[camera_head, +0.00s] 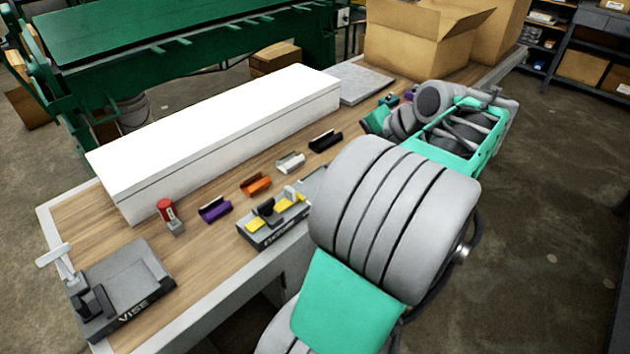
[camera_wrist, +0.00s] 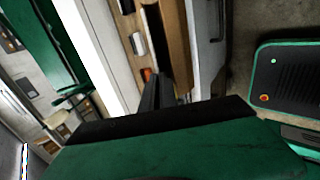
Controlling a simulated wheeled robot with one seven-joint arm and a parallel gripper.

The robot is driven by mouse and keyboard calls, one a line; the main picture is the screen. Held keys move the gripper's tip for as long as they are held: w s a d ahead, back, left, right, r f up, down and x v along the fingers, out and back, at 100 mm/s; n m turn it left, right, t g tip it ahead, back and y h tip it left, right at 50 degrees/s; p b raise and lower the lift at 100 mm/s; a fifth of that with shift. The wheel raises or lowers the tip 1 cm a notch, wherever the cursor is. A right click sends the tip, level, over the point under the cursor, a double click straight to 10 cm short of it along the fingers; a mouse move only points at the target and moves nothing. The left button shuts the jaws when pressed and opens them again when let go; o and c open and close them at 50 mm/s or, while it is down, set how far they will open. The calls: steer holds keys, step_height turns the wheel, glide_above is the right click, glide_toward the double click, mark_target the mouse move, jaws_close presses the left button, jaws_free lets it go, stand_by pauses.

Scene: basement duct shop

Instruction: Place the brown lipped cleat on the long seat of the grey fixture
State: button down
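I cannot make out a brown cleat in either view; my arm hides part of the bench. The grey fixture (camera_head: 262,240) stands at the bench's front edge, with yellow strips and a dark block on top. My arm covers the bench just right of it. My gripper is at the far end of my arm, beyond the row of cleats. In the wrist view, the dark fingers of my gripper (camera_wrist: 163,92) show above its green body. A long dark shape lies beyond them, and I cannot tell whether it is held.
Purple (camera_head: 214,209), orange (camera_head: 256,184), pale grey (camera_head: 290,162) and black (camera_head: 325,140) cleats lie in a row. A long white block (camera_head: 220,135) stands behind them. A red-topped item (camera_head: 167,212) and a vise (camera_head: 125,285) are at left. Cardboard boxes (camera_head: 415,38) stand at the back.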

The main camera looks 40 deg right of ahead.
steer(key=w+a+f, duration=0.1)
steer(key=w+f, duration=0.2)
steer(key=w, duration=0.1)
steer(key=w+a+f+p, duration=0.1)
steer(key=w+a+f, duration=0.1)
steer(key=w+f, duration=0.1)
steer(key=w+a+f, duration=0.2)
steer(key=w+f, duration=0.2)
steer(key=w, duration=0.2)
steer(key=shift+f, duration=0.1)
step_height(320, 180, down, 3)
steer(key=shift+d+r+p, duration=0.1)
steer(key=shift+d+p, duration=0.05)
steer(key=shift+p, duration=0.45)
steer(key=c, duration=1.6)
jaws_free()
steer(key=shift+c, duration=0.2)
steer(key=shift+s, duration=0.1)
